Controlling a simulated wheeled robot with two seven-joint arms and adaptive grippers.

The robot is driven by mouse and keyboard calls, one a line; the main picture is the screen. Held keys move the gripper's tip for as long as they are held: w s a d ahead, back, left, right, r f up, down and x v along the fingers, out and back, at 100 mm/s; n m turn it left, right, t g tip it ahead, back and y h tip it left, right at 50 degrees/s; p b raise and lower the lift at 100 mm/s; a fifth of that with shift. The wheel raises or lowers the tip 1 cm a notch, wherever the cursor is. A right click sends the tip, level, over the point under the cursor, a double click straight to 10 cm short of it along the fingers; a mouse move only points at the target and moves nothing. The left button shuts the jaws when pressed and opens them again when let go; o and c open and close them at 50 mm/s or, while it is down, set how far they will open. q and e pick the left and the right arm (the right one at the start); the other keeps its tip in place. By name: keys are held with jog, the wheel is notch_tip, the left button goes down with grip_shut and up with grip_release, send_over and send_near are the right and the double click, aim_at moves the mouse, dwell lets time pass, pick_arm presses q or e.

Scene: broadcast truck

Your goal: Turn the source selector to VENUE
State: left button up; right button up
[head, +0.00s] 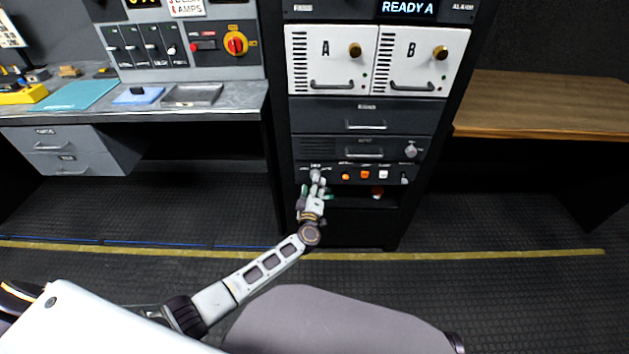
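A small light-grey knob (315,174), likely the source selector, sits at the left end of the low control panel (333,176) in the black rack. Its lettering is too small to read, so I cannot tell which position it points to. My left gripper (316,184) reaches up from below and is right at this knob, with green finger pads on both sides. The fingers partly cover the knob, and I cannot tell whether they grip it. My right gripper is not in view.
Orange and white buttons (365,175) and a small switch (404,178) lie right of the knob. Drawers and white modules A (312,70) and B (425,70) are above. A grey console desk (240,98) stands left, a wooden desk (550,100) right. The floor in front is clear.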

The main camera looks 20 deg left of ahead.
pick_arm(q)
jog(key=w, duration=0.1)
jog(key=w+b, duration=0.1)
jog(key=w, duration=0.2)
jog(key=shift+w+a, duration=0.15)
jog(key=shift+a, duration=0.25)
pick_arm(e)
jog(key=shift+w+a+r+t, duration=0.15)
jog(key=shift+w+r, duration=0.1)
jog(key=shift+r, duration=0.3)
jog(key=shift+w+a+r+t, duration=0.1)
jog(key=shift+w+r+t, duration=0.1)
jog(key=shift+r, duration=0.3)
pick_arm(q)
jog(key=shift+c, duration=0.3)
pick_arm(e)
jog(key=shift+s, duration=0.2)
pick_arm(q)
jog(key=c, duration=0.7)
jog(key=shift+c, duration=1.3)
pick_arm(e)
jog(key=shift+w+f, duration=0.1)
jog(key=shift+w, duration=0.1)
